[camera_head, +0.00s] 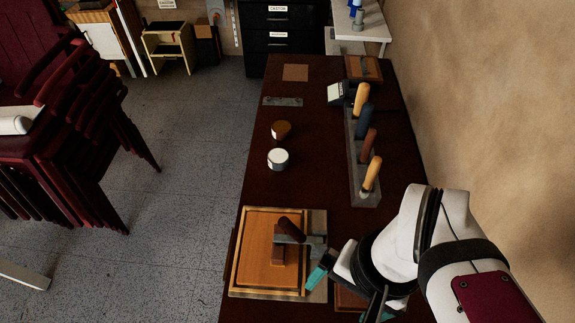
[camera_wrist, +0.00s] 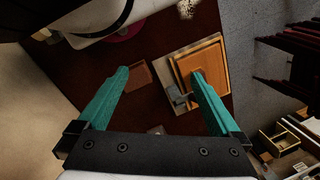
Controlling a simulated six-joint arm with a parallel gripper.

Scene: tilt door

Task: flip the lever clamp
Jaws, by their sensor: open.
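The lever clamp (camera_head: 313,243) is a grey metal mechanism at the right edge of a wooden panel (camera_head: 262,240) in a tilted-looking frame on the table. Its dark red-brown handle (camera_head: 291,229) points left over the panel. In the wrist view, the clamp (camera_wrist: 178,96) lies between my fingers in the picture, nearer the right finger, which partly covers the panel (camera_wrist: 208,62). My gripper (camera_head: 346,292) is open and empty, to the right of the clamp and toward the front. Its teal fingers also show in the wrist view (camera_wrist: 160,73), apart from the clamp.
A grey rack (camera_head: 364,160) of several upright handled tools stands on the table's right side, beyond the panel. A white-topped round item (camera_head: 278,159) and a brown one (camera_head: 281,130) stand mid-table. A wall bounds the right. The table between rack and panel is mostly clear.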

